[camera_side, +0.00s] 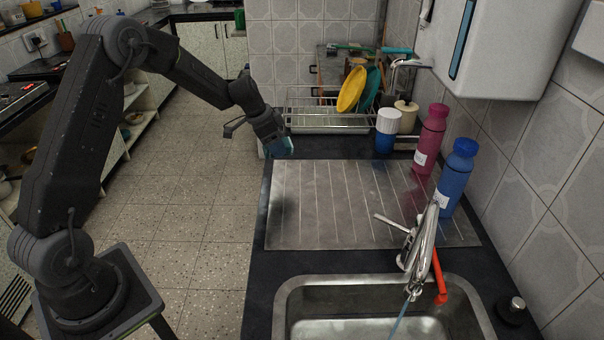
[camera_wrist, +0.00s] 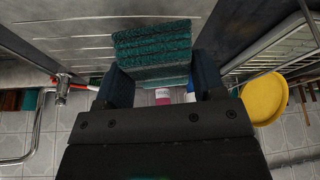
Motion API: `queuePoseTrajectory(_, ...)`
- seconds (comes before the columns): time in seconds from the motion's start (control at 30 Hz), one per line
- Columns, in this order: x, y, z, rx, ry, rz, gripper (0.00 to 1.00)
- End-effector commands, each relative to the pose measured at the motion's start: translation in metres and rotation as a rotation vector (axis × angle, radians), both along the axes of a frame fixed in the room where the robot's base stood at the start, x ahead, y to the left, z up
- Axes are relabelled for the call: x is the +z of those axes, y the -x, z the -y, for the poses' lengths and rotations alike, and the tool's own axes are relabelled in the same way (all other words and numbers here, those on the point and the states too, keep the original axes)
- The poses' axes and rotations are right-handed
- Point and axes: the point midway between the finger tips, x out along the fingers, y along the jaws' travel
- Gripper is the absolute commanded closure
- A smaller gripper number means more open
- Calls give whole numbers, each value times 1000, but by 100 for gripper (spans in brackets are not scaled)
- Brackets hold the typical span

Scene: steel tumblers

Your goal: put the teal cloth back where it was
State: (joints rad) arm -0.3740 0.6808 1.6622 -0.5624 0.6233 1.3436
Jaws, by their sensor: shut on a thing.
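The teal cloth (camera_wrist: 152,42) is a thick, folded, rough-textured block in the wrist view. My gripper (camera_wrist: 161,82) is shut on it, with one dark finger at each side. In the side view, my gripper (camera_side: 282,143) is at the far left corner of the ribbed steel drainboard (camera_side: 345,205), above the dark counter's left edge. Only a small teal patch of the cloth (camera_side: 289,146) shows there, and I cannot tell how high above the counter it hangs. No steel tumblers can be made out.
A wire dish rack (camera_side: 318,121) with a yellow plate (camera_side: 351,89) stands just behind my gripper. A blue white-capped jar (camera_side: 386,134), a pink bottle (camera_side: 431,140) and a blue bottle (camera_side: 456,178) line the right side. The tap (camera_side: 420,245) and sink are in front. The drainboard's middle is clear.

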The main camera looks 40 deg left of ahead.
Motion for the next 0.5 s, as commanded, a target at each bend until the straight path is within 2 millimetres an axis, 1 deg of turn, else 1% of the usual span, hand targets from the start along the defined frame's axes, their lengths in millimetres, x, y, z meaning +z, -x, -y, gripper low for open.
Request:
queuePoseTrajectory(0.03, 2, -2, -21, 40, -2, 0, 56)
queuePoseTrajectory(0.1, 6, -4, -42, 81, -3, -1, 56)
queuePoseTrajectory(0.2, 9, -4, -63, 122, -3, -4, 56)
queuePoseTrajectory(0.23, 9, -5, -67, 131, -4, -5, 56)
queuePoseTrajectory(0.3, 8, -6, -71, 142, -5, -7, 56)
queuePoseTrajectory(0.37, 4, -11, -67, 144, -5, -7, 56)
queuePoseTrajectory(0.5, -13, -28, -45, 141, -5, -8, 56)
